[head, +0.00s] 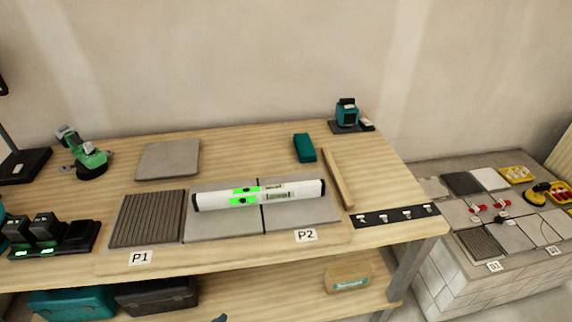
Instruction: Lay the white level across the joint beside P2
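The white level (302,188) has black end caps and green vials. It lies left to right on the wooden bench, over two grey tiles, the left tile (215,228) and the right tile (315,209). It crosses the dark joint (262,219) between them and hides part of it. The P2 label (306,235) is at the front edge of the right tile. No gripper is seen holding the level, and neither of my grippers is in view.
A ribbed tile (148,218) lies left, behind the P1 label (140,257). A loose grey tile (168,159), a teal block (304,148) and a wooden strip (338,179) lie around the level. A black strip with clips (397,215) is at the right. Bare bench (245,150) shows behind.

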